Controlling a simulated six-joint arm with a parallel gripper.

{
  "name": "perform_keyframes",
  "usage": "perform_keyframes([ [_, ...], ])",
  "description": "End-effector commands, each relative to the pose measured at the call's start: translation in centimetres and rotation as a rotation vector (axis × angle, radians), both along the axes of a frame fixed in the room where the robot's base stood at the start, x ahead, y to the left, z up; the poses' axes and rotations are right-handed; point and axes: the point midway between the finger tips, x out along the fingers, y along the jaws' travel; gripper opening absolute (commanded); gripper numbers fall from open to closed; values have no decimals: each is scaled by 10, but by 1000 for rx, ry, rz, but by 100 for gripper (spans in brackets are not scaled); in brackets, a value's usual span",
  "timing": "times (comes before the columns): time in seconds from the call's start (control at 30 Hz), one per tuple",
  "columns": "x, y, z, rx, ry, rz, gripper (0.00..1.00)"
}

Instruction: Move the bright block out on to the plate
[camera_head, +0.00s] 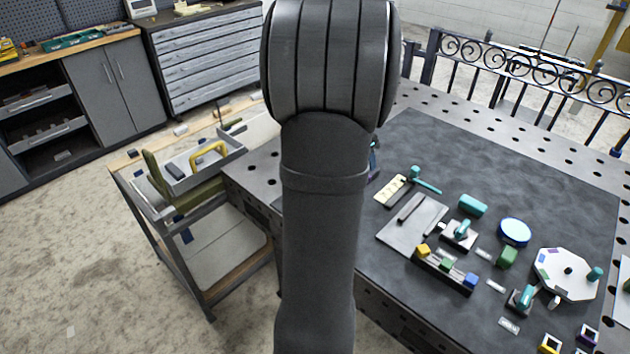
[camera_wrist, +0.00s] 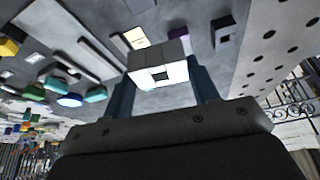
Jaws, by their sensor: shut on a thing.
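In the wrist view my gripper (camera_wrist: 160,64) is shut on a pale, brightly lit block (camera_wrist: 177,72) with a square dark opening in its face. The block sits between the two dark blue fingers. In the head view my arm hides the gripper and the block. A flat grey plate (camera_head: 398,237) with a slot and a bar on it lies on the dark mat. A white many-sided plate (camera_head: 567,262) with a teal knob lies farther right. I cannot tell which plate the task means.
A blue round disc (camera_head: 515,231), a teal block (camera_head: 472,204), a green block (camera_head: 507,257) and a strip with small coloured blocks (camera_head: 434,263) crowd the mat. The mat's far part (camera_head: 500,150) is clear. A scrolled railing (camera_head: 510,50) stands behind the table.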

Motion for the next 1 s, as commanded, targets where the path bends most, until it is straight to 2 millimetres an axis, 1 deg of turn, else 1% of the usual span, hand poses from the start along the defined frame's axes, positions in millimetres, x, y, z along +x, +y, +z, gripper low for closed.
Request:
perform_keyframes([
  [0.03, 4, 8, 1, -1, -2, 42, 15],
  [0.1, 8, 17, 1, 0, -2, 86, 15],
  [0.17, 10, 22, 1, -1, -1, 109, 15],
  [0.27, 17, 33, -6, 0, 1, 130, 15],
  [0.6, 56, 93, -49, -1, 4, 131, 15],
  [0.7, 65, 107, -59, -1, 3, 129, 15],
  [0.83, 72, 118, -67, -1, 1, 127, 15],
  [1.0, 74, 121, -73, -1, 0, 124, 15],
])
